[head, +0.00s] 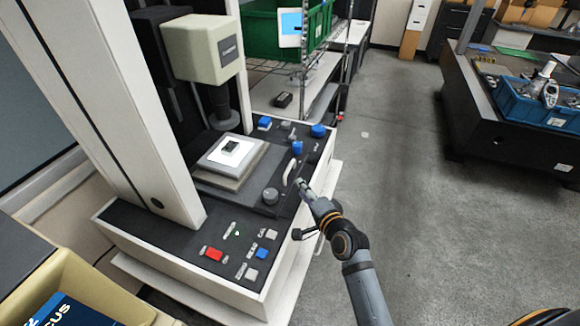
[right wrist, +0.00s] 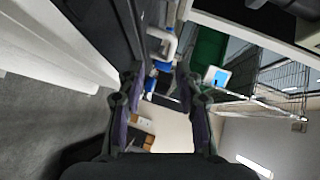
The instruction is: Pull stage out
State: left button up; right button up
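The stage (head: 205,178) is a square platform on the machine's dark base, below the cream measuring head. A white plate with a small dark part lies on top of it. A white curved handle (head: 289,173) stands at the stage's front right side. It also shows in the right wrist view (right wrist: 168,40), ahead of the fingertips and roughly between them. My right gripper (head: 301,186) is close beside the handle; its fingers (right wrist: 160,85) are spread with nothing between them. Whether a fingertip touches the handle cannot be told. My left gripper is not in view.
The machine's cream head (head: 203,48) hangs over the stage. The front panel has a red button (head: 214,254), blue buttons and knobs. A wire rack with a green bin (head: 262,35) stands behind.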

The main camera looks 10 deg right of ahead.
aim_at(290, 166)
jog(key=shift+w+r+m+t, duration=0.6)
jog(key=shift+w+r+m, duration=0.05)
jog(key=shift+m, duration=0.15)
jog(key=p+x, duration=0.1)
jog(key=x, duration=0.9)
jog(key=shift+w+d+f, duration=0.1)
jog(key=shift+w+f, duration=0.05)
jog(key=shift+f, duration=0.05)
grip_shut()
